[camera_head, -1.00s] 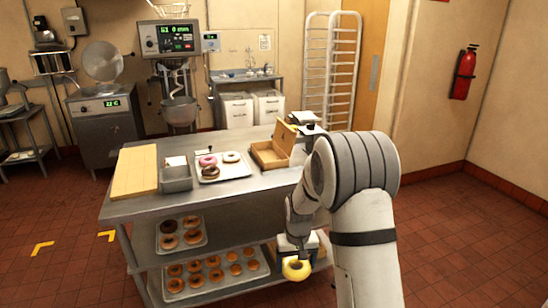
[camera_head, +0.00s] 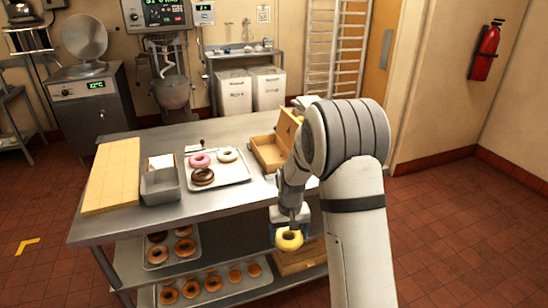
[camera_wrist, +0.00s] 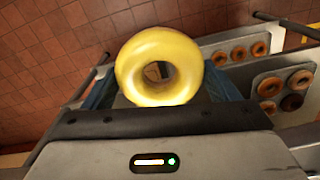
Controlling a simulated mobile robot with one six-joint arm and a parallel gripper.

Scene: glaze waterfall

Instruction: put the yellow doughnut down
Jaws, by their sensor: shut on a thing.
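The yellow doughnut (camera_head: 289,240) is a glossy ring held in my gripper (camera_head: 290,230), beside the front right part of the steel table (camera_head: 240,205) and lower than its top. In the wrist view the yellow doughnut (camera_wrist: 160,66) sits upright between the blue fingers, with its hole facing the camera. My gripper is shut on it; the exact finger contact is partly hidden behind the ring. On the table top, a tray (camera_head: 230,174) holds a pink, a white and a dark chocolate doughnut, with some bare room at its right.
A yellow board (camera_head: 112,178) and a grey bin (camera_head: 162,186) stand at the table's left. An open cardboard box (camera_head: 268,152) lies at the right, near my arm. Shelves below hold trays of doughnuts (camera_head: 212,284). The table's front strip is clear.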

